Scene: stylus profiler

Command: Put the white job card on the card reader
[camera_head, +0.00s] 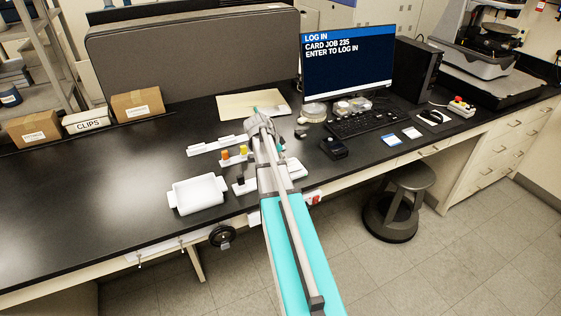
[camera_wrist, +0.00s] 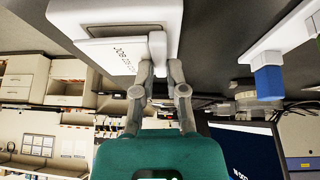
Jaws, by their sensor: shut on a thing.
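My gripper (camera_wrist: 159,68) is shut on the white job card (camera_wrist: 108,52) in the wrist view. Its fingertips pinch a white upright part at the card's edge, and printed "JOB" lettering shows on the card. The card is close to a white tray-like holder (camera_wrist: 168,12); I cannot tell whether they touch. In the head view my arm hides the gripper and the card. A small black device (camera_head: 334,148), which looks like the card reader, sits on the bench right of my arm, in front of the keyboard.
A white tray (camera_head: 198,194) and small racks with coloured caps (camera_head: 243,151) stand left of my arm. A white dish (camera_head: 297,168) is just right of it. The monitor (camera_head: 347,60) shows a log-in message. The keyboard (camera_head: 367,122) and two flat cards (camera_head: 412,133) lie farther right.

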